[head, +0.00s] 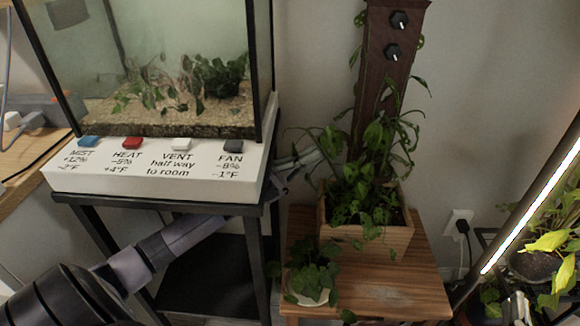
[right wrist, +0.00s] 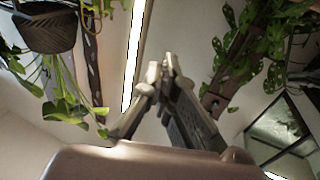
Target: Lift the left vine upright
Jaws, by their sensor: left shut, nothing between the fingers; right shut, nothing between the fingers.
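A leafy plant grows from a wooden planter box (head: 385,236) around a dark wooden post (head: 383,85). Its left vine (head: 335,142) spreads left of the post, with leaves bending outward and down; where it meets the post is hard to make out. My left gripper (head: 312,156) reaches in from the lower left, past the terrarium stand, and is shut beside these left leaves. I cannot tell whether it touches them. My right gripper (right wrist: 163,72) is shut and empty in the right wrist view, apart from the post (right wrist: 235,65) and its leaves.
A terrarium (head: 165,75) stands on a white base with labelled buttons, left of the planter. A small potted plant (head: 308,272) shares the wooden table (head: 400,290). A bright lamp bar (head: 530,205) slants at right. A hanging pot (right wrist: 45,30) shows in the wrist view.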

